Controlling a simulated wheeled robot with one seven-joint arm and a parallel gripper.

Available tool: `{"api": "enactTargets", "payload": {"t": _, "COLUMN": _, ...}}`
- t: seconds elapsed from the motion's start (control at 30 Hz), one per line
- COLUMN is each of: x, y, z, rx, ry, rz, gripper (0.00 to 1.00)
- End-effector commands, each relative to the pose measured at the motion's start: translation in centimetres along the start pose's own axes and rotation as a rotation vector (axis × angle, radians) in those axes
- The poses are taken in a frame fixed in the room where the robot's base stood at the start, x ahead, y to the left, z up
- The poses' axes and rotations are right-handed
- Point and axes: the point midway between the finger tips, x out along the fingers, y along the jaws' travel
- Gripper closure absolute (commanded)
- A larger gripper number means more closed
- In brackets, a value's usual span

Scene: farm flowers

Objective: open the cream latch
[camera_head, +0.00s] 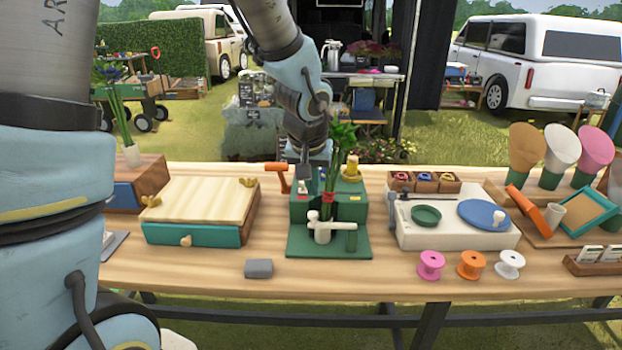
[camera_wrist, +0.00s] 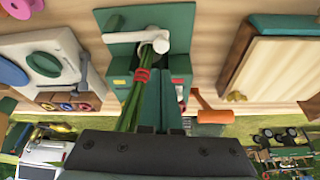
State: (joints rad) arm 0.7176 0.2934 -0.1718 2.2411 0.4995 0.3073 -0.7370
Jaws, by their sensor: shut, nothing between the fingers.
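The cream latch (camera_head: 322,231) stands at the front of a green stand (camera_head: 300,246) in the middle of the table. Its bar reaches to the right in the head view, in front of the green block. In the wrist view the latch (camera_wrist: 122,37) lies beyond my fingers, with its bar pointing left. A bundle of green stems with a red band (camera_wrist: 140,82) stands between my gripper and the latch, close to the latch. My gripper (camera_wrist: 160,100) is shut and empty, behind the latch and above the green block. Its fingertips are partly hidden in the head view (camera_head: 304,180).
An orange-handled tool (camera_head: 278,176) stands close left of my gripper. A teal box with a wooden lid (camera_head: 200,210) is at the left. A white turntable-like unit (camera_head: 455,230) and several spools are at the right. A grey block (camera_head: 258,268) lies at the front.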

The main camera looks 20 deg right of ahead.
Motion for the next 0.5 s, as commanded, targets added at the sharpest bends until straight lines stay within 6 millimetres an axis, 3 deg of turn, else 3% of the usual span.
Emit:
{"api": "enactTargets", "payload": {"t": 0.2, "x": 3.7, "y": 0.1, "z": 0.1, "rx": 0.002, "ry": -0.003, "rz": 0.0, "gripper": 1.0}}
{"api": "enactTargets", "payload": {"t": 0.5, "x": 5.2, "y": 0.0, "z": 0.0, "rx": 0.0, "ry": 0.0, "rz": -0.001, "gripper": 1.0}}
